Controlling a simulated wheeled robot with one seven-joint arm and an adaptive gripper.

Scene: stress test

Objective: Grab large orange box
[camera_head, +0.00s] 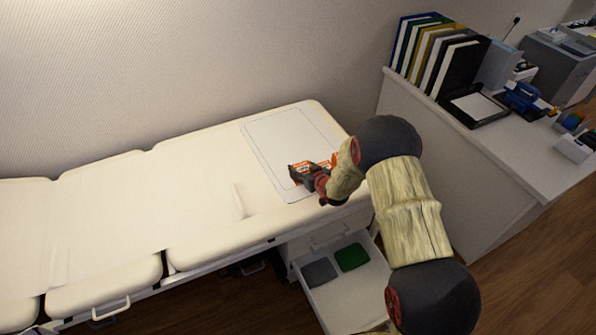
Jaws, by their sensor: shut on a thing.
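The orange box (300,170), orange with dark faces and pale print, is at the right end of the cream padded bench (200,170), over a white sheet (285,140). My gripper (318,180) reaches in from the right and is shut on the box. The gripper and wrist hide part of the box's right side. I cannot tell whether the box touches the sheet or is just above it.
Below the bench, an open white drawer (345,292) holds a grey item (319,272) and a green item (351,257). A white desk (470,155) with binders (435,50) and a blue hole punch (522,97) stands at the right. The left of the bench is clear.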

